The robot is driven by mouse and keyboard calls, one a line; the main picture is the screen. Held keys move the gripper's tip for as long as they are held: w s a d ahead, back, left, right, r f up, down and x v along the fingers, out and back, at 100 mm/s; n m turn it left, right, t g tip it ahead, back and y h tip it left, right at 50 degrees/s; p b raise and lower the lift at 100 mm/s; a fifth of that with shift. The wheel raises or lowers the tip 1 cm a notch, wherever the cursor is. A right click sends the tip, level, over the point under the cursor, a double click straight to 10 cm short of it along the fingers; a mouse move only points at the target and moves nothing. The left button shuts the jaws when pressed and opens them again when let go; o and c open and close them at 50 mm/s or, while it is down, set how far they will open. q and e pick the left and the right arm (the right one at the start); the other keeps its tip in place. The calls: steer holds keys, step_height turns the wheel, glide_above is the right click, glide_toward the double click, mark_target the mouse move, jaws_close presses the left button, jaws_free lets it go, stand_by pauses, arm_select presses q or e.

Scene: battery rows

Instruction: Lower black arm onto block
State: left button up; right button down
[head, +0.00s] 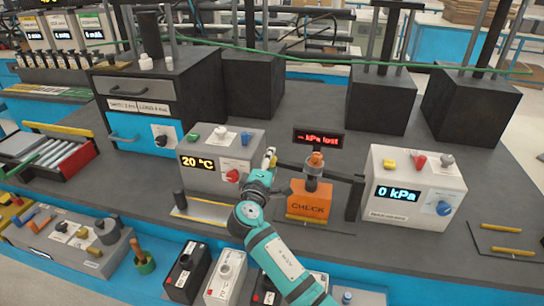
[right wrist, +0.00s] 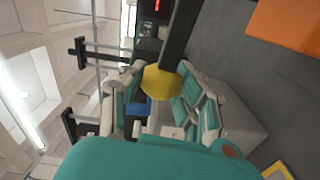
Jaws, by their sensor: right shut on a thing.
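The orange block (head: 309,205) marked CHUCK sits on the grey bench, with a clear cylinder and a copper-coloured top (head: 316,160) on it. The black arm (head: 340,177) runs from a black post (head: 354,200) at the block's right towards my right gripper (head: 268,160), above the block's level. In the right wrist view my right gripper's fingers close around a yellow knob (right wrist: 160,82) at the end of the black arm (right wrist: 181,35). The orange block (right wrist: 285,30) shows at that view's upper right. Contact between arm and block cannot be seen. My left gripper is out of view.
A box reading 20 °C (head: 232,150) stands left of the block, and a box reading 0 kPa (head: 400,215) stands right. A small display (head: 318,138) behind reads "- kPa lost". Black blocks line the back.

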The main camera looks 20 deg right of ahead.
steer(key=shift+a+f+n+b, duration=0.1)
steer(key=shift+f+n+b, duration=0.55)
steer(key=shift+f, duration=1.05)
steer(key=c, duration=0.9)
jaws_free()
steer(key=shift+r, duration=0.1)
steer(key=v, duration=1.2)
